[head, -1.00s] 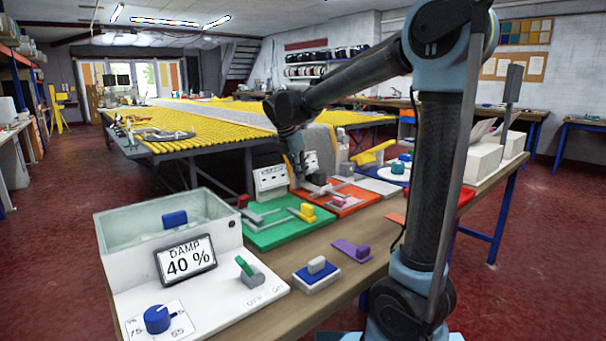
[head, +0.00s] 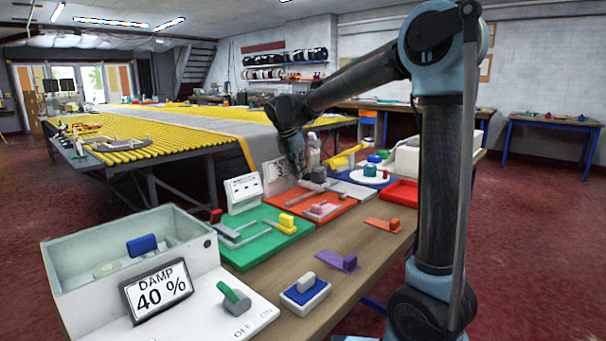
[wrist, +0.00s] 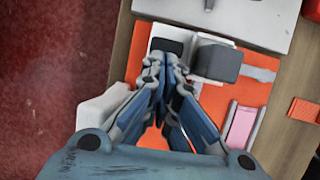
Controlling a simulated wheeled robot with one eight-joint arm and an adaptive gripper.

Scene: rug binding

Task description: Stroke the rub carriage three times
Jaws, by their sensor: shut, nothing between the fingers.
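An orange-red board (head: 282,211) lies on the bench between a green board and a white plate. A dark grey block sits on a pale grey rail across its far part; I take this for the rub carriage (wrist: 215,62). In the head view it shows as a small grey block (head: 319,173). A pink block (wrist: 241,126) on a grey strip lies nearer the board's front. My gripper (wrist: 163,68) is shut and empty, pointing down at the board's far side. In the wrist view its fingertips are just left of the grey block; contact cannot be told.
The green board (head: 265,241) carries a yellow-handled slider. A damp box (head: 75,268) reading 40 % stands at the front left. A white panel (head: 273,173) stands behind the board. Blue, purple and orange pieces lie along the bench's near edge, with bare wood between.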

